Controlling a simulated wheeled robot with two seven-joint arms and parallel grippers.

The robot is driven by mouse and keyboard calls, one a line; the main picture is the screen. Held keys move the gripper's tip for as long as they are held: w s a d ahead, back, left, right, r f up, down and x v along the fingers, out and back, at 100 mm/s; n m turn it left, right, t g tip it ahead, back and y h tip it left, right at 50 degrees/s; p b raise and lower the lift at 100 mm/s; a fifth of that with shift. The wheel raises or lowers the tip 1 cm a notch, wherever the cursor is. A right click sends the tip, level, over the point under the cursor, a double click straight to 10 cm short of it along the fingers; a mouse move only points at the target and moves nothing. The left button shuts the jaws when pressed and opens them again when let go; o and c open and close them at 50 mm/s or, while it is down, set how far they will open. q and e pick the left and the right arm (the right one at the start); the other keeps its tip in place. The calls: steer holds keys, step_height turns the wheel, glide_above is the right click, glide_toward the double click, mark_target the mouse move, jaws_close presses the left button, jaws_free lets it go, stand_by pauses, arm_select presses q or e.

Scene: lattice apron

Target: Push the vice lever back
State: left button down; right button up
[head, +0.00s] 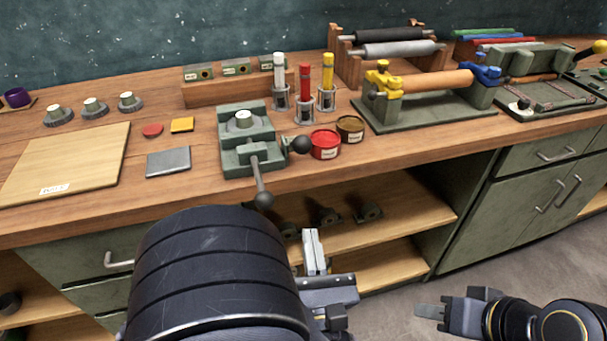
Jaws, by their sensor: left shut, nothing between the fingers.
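The green vice (238,158) stands on the workbench near its front edge. Its lever (260,178) points toward me, and its dark ball end (264,199) hangs out over the bench edge. A second dark ball knob (299,145) sticks out at the vice's right side. My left gripper (314,246) is shut and empty, in front of the bench, below and right of the lever's ball and apart from it. My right gripper (430,312) is low at the right over the floor, away from the bench; its finger gap cannot be made out.
Red (325,146) and brown (350,130) tins stand right of the vice, with coloured tubes in holders (304,100) behind. A grey plate (168,162) and wooden board (68,165) lie left. An open shelf (395,225) is below the bench top.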

mark_target(297, 143)
arm_select(q)
steer(key=shift+w, duration=0.1)
steer(key=r+p+x, duration=0.2)
steer(key=x, duration=1)
steer(key=shift+d+r, duration=0.2)
steer(key=shift+r, duration=0.3)
steer(key=shift+w, duration=0.1)
